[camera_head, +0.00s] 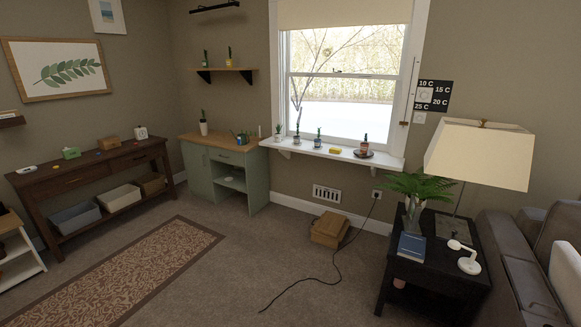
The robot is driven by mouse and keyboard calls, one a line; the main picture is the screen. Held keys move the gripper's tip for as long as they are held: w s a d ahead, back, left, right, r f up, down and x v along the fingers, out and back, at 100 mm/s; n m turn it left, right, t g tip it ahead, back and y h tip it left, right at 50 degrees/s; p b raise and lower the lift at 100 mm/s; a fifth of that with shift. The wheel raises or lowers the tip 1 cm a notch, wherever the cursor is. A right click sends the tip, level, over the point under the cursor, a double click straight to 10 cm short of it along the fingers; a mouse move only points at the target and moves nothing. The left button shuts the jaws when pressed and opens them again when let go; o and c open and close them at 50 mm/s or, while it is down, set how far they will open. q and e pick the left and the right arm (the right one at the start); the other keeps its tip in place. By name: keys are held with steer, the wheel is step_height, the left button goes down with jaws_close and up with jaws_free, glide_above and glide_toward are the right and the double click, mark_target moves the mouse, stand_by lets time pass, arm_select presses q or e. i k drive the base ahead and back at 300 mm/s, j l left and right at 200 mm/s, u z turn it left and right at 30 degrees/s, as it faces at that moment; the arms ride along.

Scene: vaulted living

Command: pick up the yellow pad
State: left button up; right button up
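A small flat yellow item (335,150), which looks like the yellow pad, lies on the white windowsill (312,152) in the head view. Neither of my grippers is in view.
Potted plants (319,141) line the sill. A cardboard box (329,229) and a black cord (335,265) lie on the carpet below. A dark side table (388,280) with a lamp (480,150) stands right, beside a sofa (520,265).

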mark_target(332, 150)
steer(key=i+u, duration=0.2)
steer(key=i, duration=1.75)
steer(key=i+z, duration=0.2)
steer(key=i, duration=0.3)
steer(key=i+j+z, duration=0.15)
steer(key=i, duration=0.3)
steer(key=i+j+z, duration=0.2)
steer(key=i+z, duration=0.25)
steer(key=i+j+z, duration=0.65)
steer(key=z, duration=0.2)
steer(key=i+j+z, duration=0.2)
steer(key=j+z, duration=0.25)
steer(key=j, duration=0.15)
steer(key=i+j+z, duration=0.1)
steer(key=j, duration=0.3)
steer(key=i+j+z, duration=0.15)
steer(key=j, duration=0.3)
